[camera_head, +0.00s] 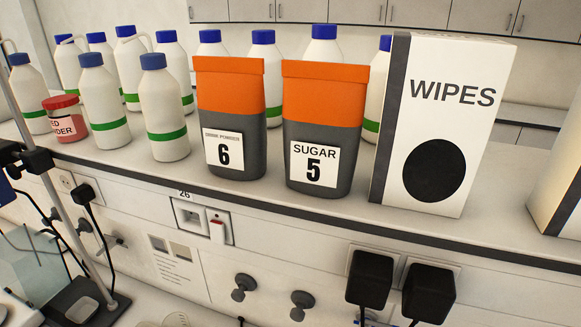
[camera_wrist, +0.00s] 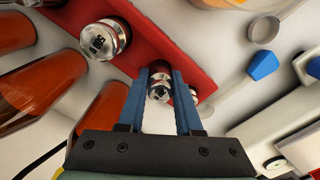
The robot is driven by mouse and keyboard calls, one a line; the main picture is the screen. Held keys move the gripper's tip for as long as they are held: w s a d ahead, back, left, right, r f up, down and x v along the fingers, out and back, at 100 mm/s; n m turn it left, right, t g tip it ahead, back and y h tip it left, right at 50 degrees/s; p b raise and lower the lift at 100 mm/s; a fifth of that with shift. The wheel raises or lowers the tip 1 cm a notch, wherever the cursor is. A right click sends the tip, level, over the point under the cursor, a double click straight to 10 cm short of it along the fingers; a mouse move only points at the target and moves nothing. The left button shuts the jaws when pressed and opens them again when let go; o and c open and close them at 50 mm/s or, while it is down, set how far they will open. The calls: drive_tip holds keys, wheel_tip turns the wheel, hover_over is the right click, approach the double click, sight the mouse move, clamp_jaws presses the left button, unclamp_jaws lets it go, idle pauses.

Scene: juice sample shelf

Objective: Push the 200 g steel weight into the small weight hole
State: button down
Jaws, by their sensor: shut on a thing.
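My gripper (camera_wrist: 160,76) shows in the wrist view with its two blue fingers on either side of a small shiny steel weight (camera_wrist: 158,90). The weight's marking is too small to read. The weight is at the red weight block (camera_wrist: 150,32); I cannot tell how deep it sits in a hole. A larger steel weight (camera_wrist: 97,42) with a dark marking stands in the block to the upper left. A smaller metal piece (camera_wrist: 193,97) shows partly just right of the fingers. The head view shows neither the gripper nor the weights.
Several orange-brown bottles (camera_wrist: 100,118) lie left of the block in the wrist view. A blue-ended tool (camera_wrist: 262,66) and a round metal dish (camera_wrist: 263,29) are at right. In the head view, a shelf holds bottles, a sugar tub (camera_head: 320,125) and a wipes box (camera_head: 440,120).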

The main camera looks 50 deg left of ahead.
drive_tip(key=shift+r+p, duration=0.1)
drive_tip(key=shift+p, duration=0.2)
idle(0.4)
drive_tip(key=shift+f+b, duration=0.45)
drive_tip(key=shift+f, duration=0.3)
drive_tip(key=shift+r, duration=0.2)
drive_tip(key=shift+r+p, duration=0.5)
drive_tip(key=shift+p, duration=0.3)
drive_tip(key=c, duration=0.5)
unclamp_jaws()
